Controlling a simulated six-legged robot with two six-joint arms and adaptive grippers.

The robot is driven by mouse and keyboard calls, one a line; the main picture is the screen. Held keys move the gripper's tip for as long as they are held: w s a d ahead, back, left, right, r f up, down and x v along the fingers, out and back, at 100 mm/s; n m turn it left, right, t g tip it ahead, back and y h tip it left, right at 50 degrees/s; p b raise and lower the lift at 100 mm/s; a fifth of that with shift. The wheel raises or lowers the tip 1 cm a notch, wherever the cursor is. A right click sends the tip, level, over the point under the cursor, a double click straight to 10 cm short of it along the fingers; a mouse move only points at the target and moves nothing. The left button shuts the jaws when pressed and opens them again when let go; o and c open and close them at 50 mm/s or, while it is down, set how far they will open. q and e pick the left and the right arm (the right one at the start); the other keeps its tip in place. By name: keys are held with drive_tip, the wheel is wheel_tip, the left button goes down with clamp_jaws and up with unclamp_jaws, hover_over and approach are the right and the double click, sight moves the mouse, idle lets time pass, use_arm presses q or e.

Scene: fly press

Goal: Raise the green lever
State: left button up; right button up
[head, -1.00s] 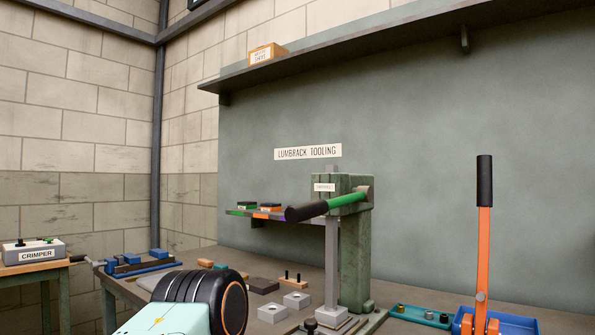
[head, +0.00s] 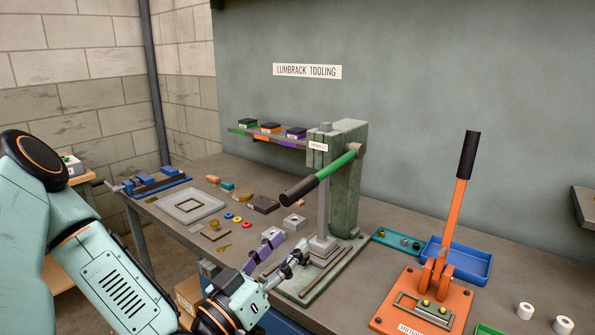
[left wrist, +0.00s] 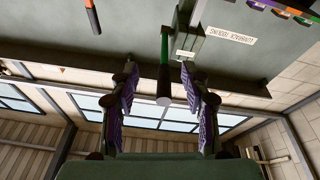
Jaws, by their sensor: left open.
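The green lever (head: 334,167) with a black grip (head: 300,191) is on the grey-green press (head: 349,180). It slopes down to the left from its pivot at the press's upper right. My left gripper (head: 278,254) is open and empty, low in front of the press base and below the lever's grip. In the left wrist view the lever (left wrist: 164,74) shows between the two purple-padded fingers (left wrist: 160,85), beyond them and apart from them. My right gripper is not in view.
An orange lever press (head: 428,297) with an upright black-tipped handle stands to the right, beside a blue tray (head: 455,262). A grey frame (head: 190,208) and small parts lie on the bench to the left. A shelf of coloured blocks (head: 268,138) is behind.

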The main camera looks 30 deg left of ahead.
sight(292, 199)
use_arm(q)
drive_tip(key=shift+n+t+y, duration=0.4)
drive_tip(key=shift+t+y, duration=0.3)
drive_tip(key=w+r, duration=0.1)
drive_tip(key=r, duration=0.1)
drive_tip(key=w+a+r, duration=0.1)
drive_tip(key=w+r, duration=0.1)
drive_tip(key=w+r+b, duration=0.1)
drive_tip(key=r, duration=0.2)
drive_tip(key=shift+w+a+r, duration=0.1)
drive_tip(key=shift+w+a, duration=0.1)
drive_tip(key=shift+w, duration=0.15)
drive_tip(key=shift+w+d+r, duration=0.1)
drive_tip(key=shift+w+r, duration=0.2)
drive_tip(key=shift+w, duration=0.25)
drive_tip(key=shift+w+r, duration=0.15)
drive_tip(key=shift+w, duration=0.25)
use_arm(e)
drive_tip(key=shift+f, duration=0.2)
use_arm(q)
drive_tip(key=shift+c, duration=0.2)
clamp_jaws()
